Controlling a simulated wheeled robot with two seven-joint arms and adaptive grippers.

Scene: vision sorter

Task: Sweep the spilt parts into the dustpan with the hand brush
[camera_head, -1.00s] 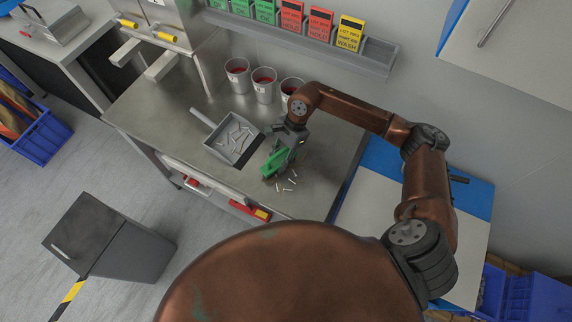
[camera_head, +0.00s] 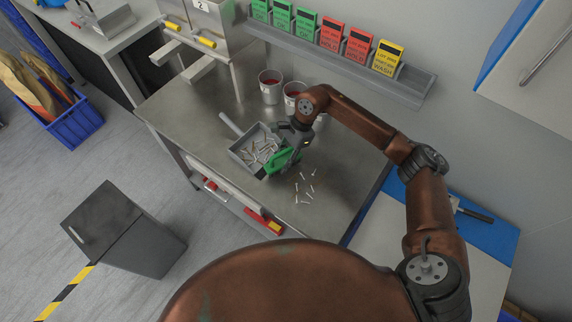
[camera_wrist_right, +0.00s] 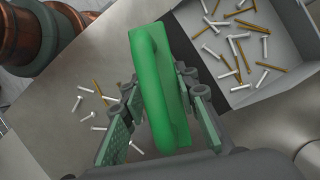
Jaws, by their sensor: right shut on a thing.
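The grey dustpan (camera_head: 240,149) lies on the steel table with several silver and brown screw-like parts (camera_head: 262,146) in it. Its handle points to the upper left. My right gripper (camera_head: 291,150) is shut on the green hand brush (camera_head: 286,161), at the dustpan's right edge. In the right wrist view the brush (camera_wrist_right: 158,90) stands between the fingers, and the dustpan (camera_wrist_right: 283,93) is at upper right. Several spilt parts (camera_head: 306,188) lie on the bare table right of the brush; they also show in the wrist view (camera_wrist_right: 92,98). My left gripper is not in view.
The steel table (camera_head: 190,115) has free room in front of the dustpan. A rail (camera_head: 340,62) with coloured cards runs along the wall. A grey bin (camera_head: 120,230) stands on the floor.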

